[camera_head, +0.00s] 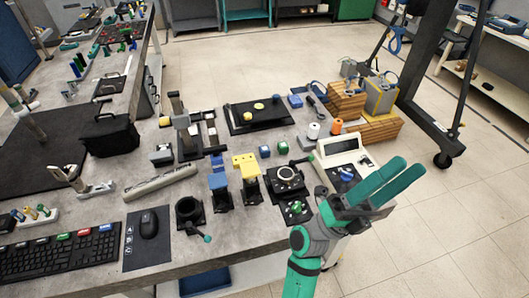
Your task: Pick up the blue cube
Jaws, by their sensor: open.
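A small dark blue cube (264,152) sits on the grey table, right of the middle. A green cube (283,148) is close beside it on the right. My gripper (411,168), with long teal fingers, is open and appears empty. It is to the right of the blue cube and well apart from it, seen over the floor past the table's right edge. Its fingers point up and to the right. A larger flat blue block (295,101) lies farther back.
A yellow-topped stand (245,165) and blue-topped stand (218,181) are left of the cubes. A dark round-dial device (287,177) is in front, and a white display instrument (341,146) lies between cubes and gripper. A black tray (239,124) and wooden blocks (373,132) are behind.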

